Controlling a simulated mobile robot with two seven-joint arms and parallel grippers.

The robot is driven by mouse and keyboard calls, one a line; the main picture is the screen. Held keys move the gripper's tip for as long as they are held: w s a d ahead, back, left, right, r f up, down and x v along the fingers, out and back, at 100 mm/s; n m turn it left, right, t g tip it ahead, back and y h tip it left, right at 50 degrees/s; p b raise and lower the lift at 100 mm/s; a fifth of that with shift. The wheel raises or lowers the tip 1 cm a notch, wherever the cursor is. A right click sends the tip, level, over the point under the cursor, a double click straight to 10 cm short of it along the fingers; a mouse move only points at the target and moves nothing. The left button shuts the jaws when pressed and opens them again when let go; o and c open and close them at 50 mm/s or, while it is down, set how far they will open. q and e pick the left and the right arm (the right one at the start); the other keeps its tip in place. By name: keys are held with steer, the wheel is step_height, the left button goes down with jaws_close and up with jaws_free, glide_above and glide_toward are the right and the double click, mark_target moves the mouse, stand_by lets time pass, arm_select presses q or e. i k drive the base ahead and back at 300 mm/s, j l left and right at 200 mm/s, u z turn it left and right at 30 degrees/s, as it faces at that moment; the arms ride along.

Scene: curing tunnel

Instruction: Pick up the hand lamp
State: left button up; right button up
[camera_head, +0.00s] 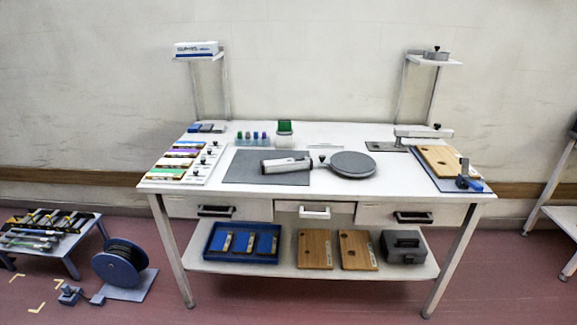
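A pale, light-grey cylinder with a dark end lies across a dark grey mat (240,170) on the white table; it looks like the hand lamp (287,165). Its right end reaches toward a round grey disc (352,164); I cannot tell whether they touch. Neither of my grippers shows in the head view.
The white table (220,188) has several coloured strips (175,160) at left, a green-topped container (285,128) behind, and wooden boards (437,160) at right. Two raised shelves (197,57) (435,61) stand at the back. The table's front strip is clear.

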mark_target(287, 165)
steer(key=i+j, duration=0.15)
steer(key=j, duration=0.25)
steer(key=i+j, duration=0.1)
steer(key=j, duration=0.3)
steer(key=i+j, duration=0.15)
steer(key=j, duration=0.25)
steer(key=i+j, duration=0.1)
steer(key=j, duration=0.3)
steer(key=z, duration=0.9)
